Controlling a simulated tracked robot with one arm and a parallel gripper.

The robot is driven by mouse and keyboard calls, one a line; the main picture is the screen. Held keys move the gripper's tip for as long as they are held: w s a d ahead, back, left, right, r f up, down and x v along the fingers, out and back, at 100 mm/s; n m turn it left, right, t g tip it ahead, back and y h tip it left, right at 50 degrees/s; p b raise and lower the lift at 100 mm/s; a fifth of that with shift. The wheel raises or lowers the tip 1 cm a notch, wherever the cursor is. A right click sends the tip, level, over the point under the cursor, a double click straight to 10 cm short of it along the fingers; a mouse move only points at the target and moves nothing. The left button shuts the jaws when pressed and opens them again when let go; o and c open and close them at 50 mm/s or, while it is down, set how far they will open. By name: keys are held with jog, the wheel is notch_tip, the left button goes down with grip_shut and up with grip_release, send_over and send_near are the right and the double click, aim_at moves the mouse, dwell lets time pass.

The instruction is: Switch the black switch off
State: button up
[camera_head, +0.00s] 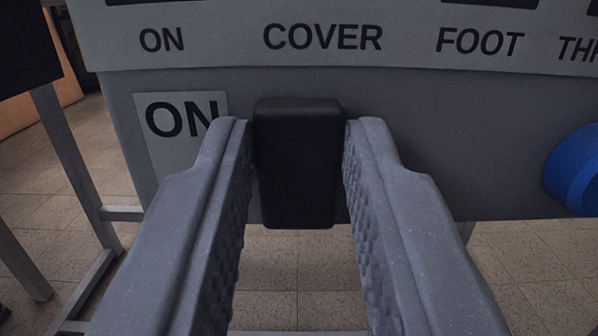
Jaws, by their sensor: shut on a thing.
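The black switch (297,165) is an upright dark block on the front of a grey panel (440,130), in the middle of the view. My gripper (299,150) has one grey finger on each side of it, with the fingertips against its left and right sides. My gripper is shut on the black switch. A label reading "ON" (165,120) is on the panel to the left of the switch, partly hidden by my left finger.
A light strip (400,58) above bears the words "ON", "COVER" and "FOOT" and a cut-off word. A blue round part (572,172) sticks out at the right. Metal legs (75,165) stand at the left. Tiled floor (270,280) shows below.

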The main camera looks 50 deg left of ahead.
jog(key=shift+d+f+t+y, duration=0.2)
jog(key=shift+t+y, duration=0.1)
jog(key=shift+y, duration=0.1)
jog(key=o, duration=1)
jog(key=shift+a, duration=0.1)
jog(key=v, duration=1.3)
jog(key=shift+s+d+f+p, duration=0.15)
jog(key=shift+s+d+p, duration=0.05)
jog(key=shift+d+p, duration=0.2)
